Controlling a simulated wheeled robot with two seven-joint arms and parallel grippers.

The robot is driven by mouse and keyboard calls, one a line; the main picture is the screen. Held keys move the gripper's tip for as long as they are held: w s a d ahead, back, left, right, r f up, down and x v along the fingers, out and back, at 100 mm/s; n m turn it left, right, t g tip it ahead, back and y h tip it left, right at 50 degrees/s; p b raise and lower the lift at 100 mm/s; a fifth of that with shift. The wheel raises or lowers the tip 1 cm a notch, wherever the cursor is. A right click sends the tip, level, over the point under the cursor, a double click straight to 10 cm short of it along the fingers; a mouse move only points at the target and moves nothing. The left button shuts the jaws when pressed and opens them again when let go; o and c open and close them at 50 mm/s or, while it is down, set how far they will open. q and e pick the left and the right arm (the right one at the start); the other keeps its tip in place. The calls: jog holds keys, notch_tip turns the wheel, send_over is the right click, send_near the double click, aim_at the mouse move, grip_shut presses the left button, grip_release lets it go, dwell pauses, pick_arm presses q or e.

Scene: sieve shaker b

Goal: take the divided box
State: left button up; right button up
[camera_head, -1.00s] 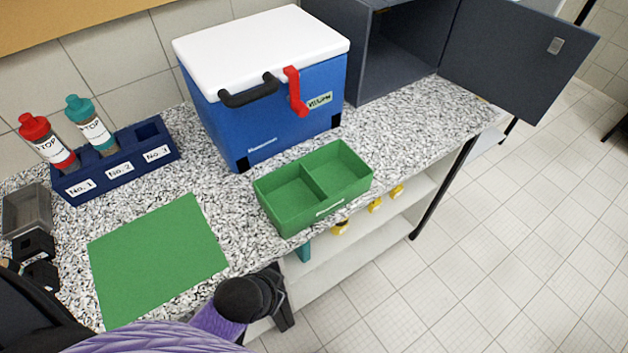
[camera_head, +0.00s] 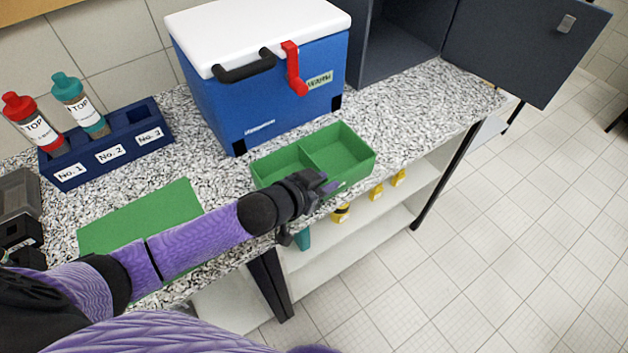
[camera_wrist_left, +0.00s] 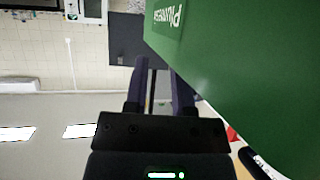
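The divided box (camera_head: 348,150) is green, open on top and split by one wall into two compartments. It sits empty near the front edge of the speckled worktop. My left gripper (camera_head: 328,186) reaches in from the left and is at the box's front wall, hiding part of it. In the left wrist view the box's labelled green wall (camera_wrist_left: 240,60) fills the upper right, and my two left fingers (camera_wrist_left: 158,85) stand apart beside it with nothing seen between them. I cannot tell whether they touch the box. My right gripper is out of view.
A blue cooler (camera_head: 270,95) with a white lid stands behind the box. A bottle rack (camera_head: 107,155) and a green mat (camera_head: 140,218) are at left. An open dark cabinet (camera_head: 405,45) stands at back right. Worktop right of the box is clear.

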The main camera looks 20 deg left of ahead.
pick_arm(q)
jog(key=shift+b+x, duration=0.55)
jog(key=shift+x, duration=0.65)
grip_shut()
jog(key=shift+s, duration=0.1)
